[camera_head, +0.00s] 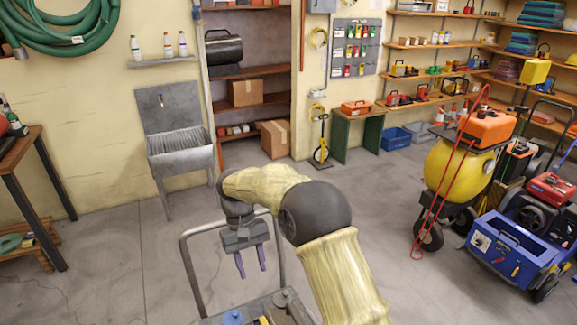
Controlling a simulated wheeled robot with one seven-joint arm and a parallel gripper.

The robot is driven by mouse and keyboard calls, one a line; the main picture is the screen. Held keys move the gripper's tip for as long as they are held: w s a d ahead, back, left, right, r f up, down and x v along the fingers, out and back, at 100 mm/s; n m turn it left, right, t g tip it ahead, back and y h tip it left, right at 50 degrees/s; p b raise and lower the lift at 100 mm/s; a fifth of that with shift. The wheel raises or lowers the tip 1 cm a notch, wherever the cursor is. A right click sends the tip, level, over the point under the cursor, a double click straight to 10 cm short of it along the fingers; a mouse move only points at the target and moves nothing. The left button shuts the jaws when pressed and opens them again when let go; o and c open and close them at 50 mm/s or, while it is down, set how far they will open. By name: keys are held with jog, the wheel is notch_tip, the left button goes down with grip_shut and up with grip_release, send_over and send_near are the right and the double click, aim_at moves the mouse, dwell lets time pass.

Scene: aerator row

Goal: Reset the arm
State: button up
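My arm, in a yellowish cover with dark joints, reaches up from the bottom of the head view and bends down to the left. My gripper (250,264) hangs from its end and points down. Its two purple fingers stand apart with nothing visible between them. The gripper is in front of a grey tubular handle frame (189,262), above the left part of a cart or tray at the bottom edge. Whether the fingers touch anything cannot be told, but they look clear.
A metal sink (180,150) stands against the back wall. A wooden table (20,160) is at the left. A yellow tank machine (455,168) and a blue machine (515,245) stand at the right. Concrete floor (110,265) is open at the left and between my arm and the machines.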

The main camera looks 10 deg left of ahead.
jog(key=s+d+r+m+t+y, duration=0.1)
jog(key=s+d+m+t, duration=0.1)
jog(key=d, duration=0.7)
jog(key=s+d+r+m+t+y, duration=0.1)
jog(key=d+r, duration=0.1)
jog(key=d, duration=0.7)
jog(key=s+d+f+m+t, duration=0.1)
jog(key=s+d+m+t, duration=0.2)
jog(key=s+d, duration=0.8)
jog(key=shift+d, duration=0.55)
